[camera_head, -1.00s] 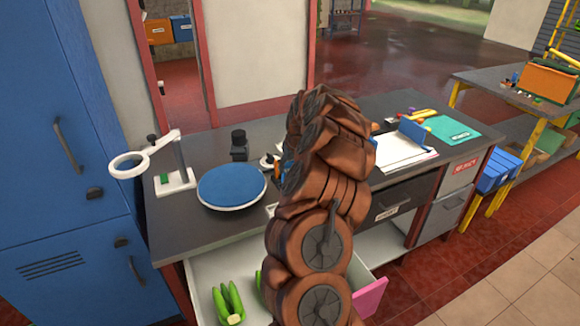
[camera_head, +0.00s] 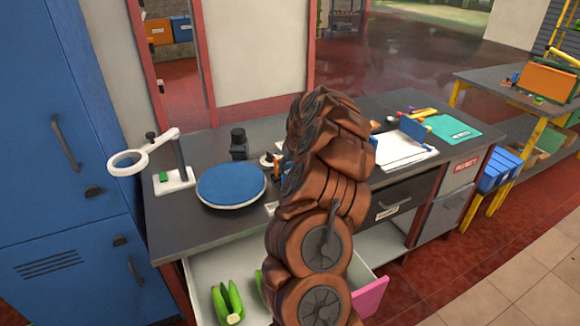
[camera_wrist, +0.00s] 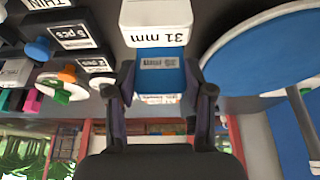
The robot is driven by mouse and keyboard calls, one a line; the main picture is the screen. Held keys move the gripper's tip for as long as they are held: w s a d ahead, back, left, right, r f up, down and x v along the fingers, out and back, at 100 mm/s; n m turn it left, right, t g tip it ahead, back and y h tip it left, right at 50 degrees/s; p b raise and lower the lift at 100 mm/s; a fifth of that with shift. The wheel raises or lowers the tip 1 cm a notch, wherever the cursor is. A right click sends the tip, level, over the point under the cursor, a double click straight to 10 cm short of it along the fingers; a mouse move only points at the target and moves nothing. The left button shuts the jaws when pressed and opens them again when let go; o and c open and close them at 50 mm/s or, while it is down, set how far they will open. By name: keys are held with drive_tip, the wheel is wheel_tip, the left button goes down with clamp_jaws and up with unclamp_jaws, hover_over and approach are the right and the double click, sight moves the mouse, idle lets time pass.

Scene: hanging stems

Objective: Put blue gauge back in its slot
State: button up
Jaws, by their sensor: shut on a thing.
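The blue gauge (camera_wrist: 160,68) is a block with an upside-down size label that is hard to read. In the wrist view it sits between the two dark fingers of my gripper (camera_wrist: 160,84), which is shut on it. A white block marked "31 mm" (camera_wrist: 157,22) stands directly beyond the gauge; I cannot tell whether they touch. No empty slot can be made out. In the head view my brown arm hides the gripper and the gauge.
A round blue-topped disc (camera_head: 231,186) and a magnifier stand (camera_head: 172,178) are on the left of the grey bench (camera_head: 215,150). Black labelled boxes (camera_wrist: 72,36) and small coloured parts lie to one side. An open drawer (camera_head: 205,268) holds green items.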

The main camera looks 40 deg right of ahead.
drive_tip(key=shift+f+b, duration=0.55)
drive_tip(key=shift+f, duration=0.2)
drive_tip(key=o, duration=1.2)
drive_tip(key=shift+c, duration=0.2)
drive_tip(key=shift+r, duration=0.1)
drive_tip(key=v, duration=1.1)
drive_tip(key=shift+s+r, duration=0.2)
drive_tip(key=shift+r, duration=0.15)
